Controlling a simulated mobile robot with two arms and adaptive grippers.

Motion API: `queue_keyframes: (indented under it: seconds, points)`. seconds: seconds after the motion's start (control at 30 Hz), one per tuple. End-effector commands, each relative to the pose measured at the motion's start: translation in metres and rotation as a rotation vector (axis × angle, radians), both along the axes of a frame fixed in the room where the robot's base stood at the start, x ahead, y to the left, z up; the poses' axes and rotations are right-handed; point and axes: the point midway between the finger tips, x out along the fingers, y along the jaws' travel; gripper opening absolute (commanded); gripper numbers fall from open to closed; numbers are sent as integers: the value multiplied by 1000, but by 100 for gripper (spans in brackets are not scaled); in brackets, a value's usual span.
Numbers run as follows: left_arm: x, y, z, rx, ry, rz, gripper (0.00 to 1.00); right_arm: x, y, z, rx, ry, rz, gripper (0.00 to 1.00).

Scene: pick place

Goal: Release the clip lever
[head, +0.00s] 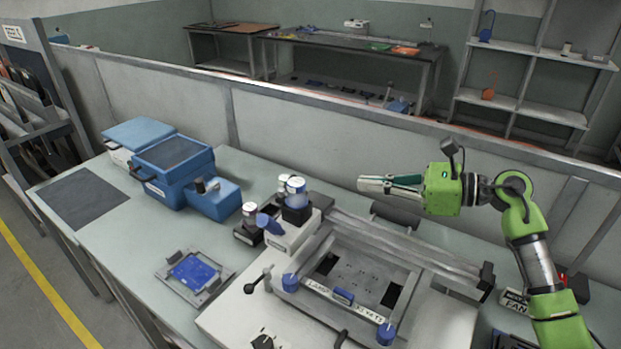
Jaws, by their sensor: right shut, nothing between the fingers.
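A metal frame fixture (425,265) lies on the white machine base (225,318) at the front right. A blue lever-like part (269,224) sticks out from a pale block behind the frame's left end. I cannot tell which part is the clip lever. My right gripper (362,186) comes in from the right with its fingers pointing left. It is shut and empty, above and behind the frame, apart from the levers. My left gripper is not in view.
A blue box machine (172,165) is at the back left. A blue board in a metal holder (193,271) lies at the front. A grey partition (290,130) runs behind the bench.

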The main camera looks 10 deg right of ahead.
Motion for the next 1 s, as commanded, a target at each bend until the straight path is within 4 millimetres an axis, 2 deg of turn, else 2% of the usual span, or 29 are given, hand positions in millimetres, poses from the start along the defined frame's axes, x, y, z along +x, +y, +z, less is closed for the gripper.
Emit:
queue_keyframes:
  seconds: [0.27,0.5,0.6,0.8,1.0]
  points:
    - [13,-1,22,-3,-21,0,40,26,42,-3,6,0,4,0]
    - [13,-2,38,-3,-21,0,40,54,83,-14,5,1,3,0]
    - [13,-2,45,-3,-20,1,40,62,95,-17,6,1,2,0]
    - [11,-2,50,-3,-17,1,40,72,108,-23,3,1,2,0]
    - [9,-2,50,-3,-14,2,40,74,110,-26,1,1,0,0]
